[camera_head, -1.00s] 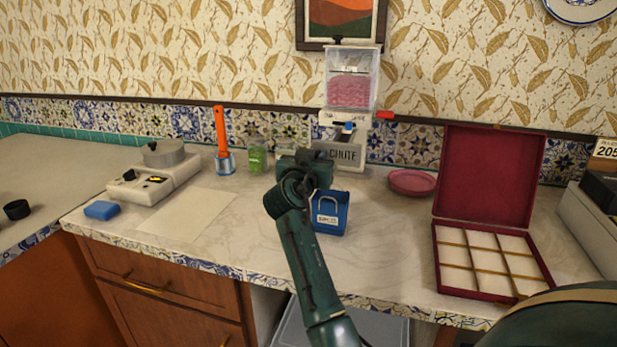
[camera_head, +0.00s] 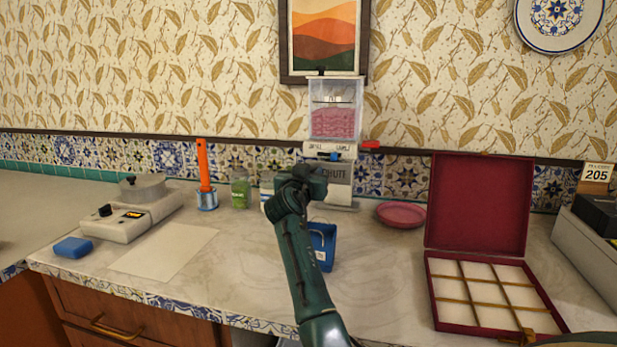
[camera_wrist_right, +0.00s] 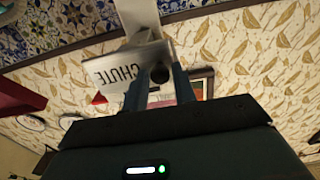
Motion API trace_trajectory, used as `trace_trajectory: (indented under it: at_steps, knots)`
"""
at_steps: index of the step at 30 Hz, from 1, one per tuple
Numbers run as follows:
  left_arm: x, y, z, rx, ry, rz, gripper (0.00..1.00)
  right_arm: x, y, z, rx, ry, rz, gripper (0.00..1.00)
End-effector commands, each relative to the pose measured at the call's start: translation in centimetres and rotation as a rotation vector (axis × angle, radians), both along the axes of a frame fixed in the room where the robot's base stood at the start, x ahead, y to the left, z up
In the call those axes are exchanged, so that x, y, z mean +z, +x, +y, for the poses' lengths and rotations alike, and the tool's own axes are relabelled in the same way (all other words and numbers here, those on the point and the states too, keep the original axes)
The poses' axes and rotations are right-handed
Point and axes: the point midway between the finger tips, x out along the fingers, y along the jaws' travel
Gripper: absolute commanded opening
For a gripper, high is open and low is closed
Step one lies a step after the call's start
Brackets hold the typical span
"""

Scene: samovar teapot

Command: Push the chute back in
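The dispenser (camera_head: 335,118) stands at the back of the counter, with pink filling in its clear hopper. Its grey chute (camera_head: 341,172), lettered CHUTE, is low on its front and partly hidden behind my right gripper. In the right wrist view the lettered chute plate (camera_wrist_right: 123,68) is close ahead of the fingertips. My right gripper (camera_head: 312,178) is at the chute's front; its two fingers (camera_wrist_right: 160,82) are apart, with a dark round thing between them. I cannot tell whether they touch the chute. My left gripper is not in view.
A blue container (camera_head: 322,245) stands beside my right forearm. A pink dish (camera_head: 400,214) and an open red compartment box (camera_head: 430,290) are to the right. A scale (camera_head: 130,215), a paper sheet (camera_head: 163,252), a blue sponge (camera_head: 73,247) and jars (camera_head: 240,190) are to the left.

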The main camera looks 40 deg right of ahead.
Motion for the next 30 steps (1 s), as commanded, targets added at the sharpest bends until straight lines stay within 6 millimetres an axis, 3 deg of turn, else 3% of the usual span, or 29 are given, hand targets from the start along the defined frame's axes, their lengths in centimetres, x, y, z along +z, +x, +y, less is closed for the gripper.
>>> trace_trajectory:
  at_steps: [5,14,19,30]
  knots:
    - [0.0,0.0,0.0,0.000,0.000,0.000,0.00,-0.3,0.0,0.1,0.001,0.003,0.005,0.40]
    - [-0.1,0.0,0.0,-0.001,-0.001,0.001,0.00,-0.5,-0.2,0.6,0.002,0.003,0.007,0.40]
    - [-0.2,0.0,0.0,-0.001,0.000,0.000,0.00,-0.6,-1.7,2.4,0.003,0.006,0.005,0.40]
    - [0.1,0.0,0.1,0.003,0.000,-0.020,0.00,-0.5,-6.9,8.4,0.003,0.005,0.005,0.40]
